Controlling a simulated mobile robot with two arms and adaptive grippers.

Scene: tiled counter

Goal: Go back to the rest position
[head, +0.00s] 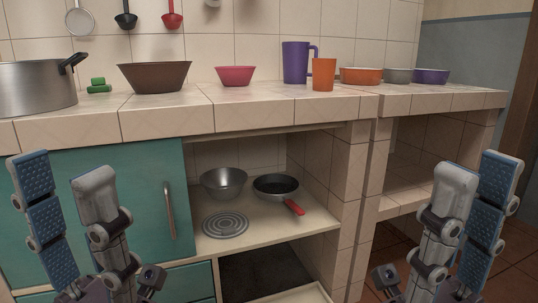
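My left gripper (60,170) is raised at the lower left, in front of the teal cabinet door (100,210). Its blue-padded finger and grey finger stand apart with nothing between them. My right gripper (478,168) is raised at the lower right, in front of the open lower shelf space. Its fingers also stand apart and hold nothing. Both grippers point upward, clear of the dishes.
The tiled counter (170,122) carries a steel pot (35,90), brown bowl (155,77), pink bowl (235,76), purple pitcher (296,63), orange cup (323,75) and small bowls. Below, a shelf holds a metal bowl (223,182) and frying pan (275,186). Utensils hang above.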

